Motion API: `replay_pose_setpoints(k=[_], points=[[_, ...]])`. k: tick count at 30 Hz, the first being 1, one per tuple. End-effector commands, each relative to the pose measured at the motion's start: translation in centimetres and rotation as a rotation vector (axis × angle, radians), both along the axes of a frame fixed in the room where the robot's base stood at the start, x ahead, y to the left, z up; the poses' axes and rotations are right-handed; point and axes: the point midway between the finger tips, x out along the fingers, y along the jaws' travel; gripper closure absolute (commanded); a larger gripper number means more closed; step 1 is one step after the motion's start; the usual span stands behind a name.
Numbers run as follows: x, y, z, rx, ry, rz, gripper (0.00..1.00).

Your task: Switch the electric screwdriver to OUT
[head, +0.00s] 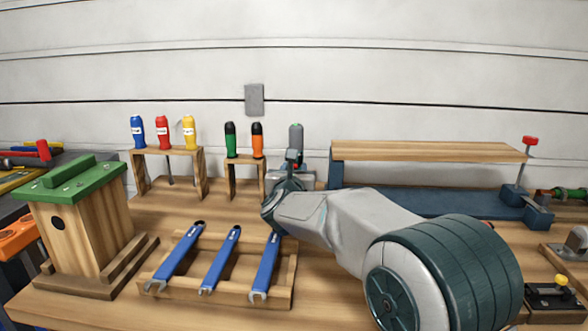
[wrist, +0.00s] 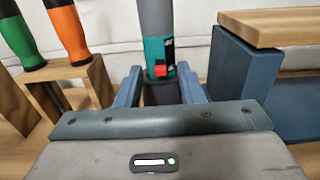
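The electric screwdriver (wrist: 157,38) stands upright, grey above with a teal section and a small red part (wrist: 160,70) on its front. In the head view its grey top (head: 296,135) rises behind my arm; its lower part is largely hidden. A dark holder or base (wrist: 160,92) sits beneath it in the wrist view. My gripper (wrist: 159,72) is open, with one blue-grey finger on each side of the screwdriver's lower part. Gaps seem to show on both sides; I cannot tell how deep the fingers reach. The markings beside the red part are too small to read.
Green and orange screwdrivers stand in a wooden rack (head: 231,160) just left. Blue wrenches lie on a wooden tray (head: 287,287) in front; a birdhouse (head: 75,225) stands at far left.

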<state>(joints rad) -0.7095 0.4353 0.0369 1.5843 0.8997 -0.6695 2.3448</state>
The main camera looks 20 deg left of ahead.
Motion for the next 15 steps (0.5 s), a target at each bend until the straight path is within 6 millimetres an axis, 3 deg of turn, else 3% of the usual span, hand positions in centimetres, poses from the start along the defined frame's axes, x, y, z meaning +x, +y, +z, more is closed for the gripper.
replay_pose_setpoints(k=[12,15], points=[[0.75,0.18,-0.01,0.000,0.000,0.001,0.65],[0.74,0.18,-0.01,0.000,0.000,0.000,0.91]])
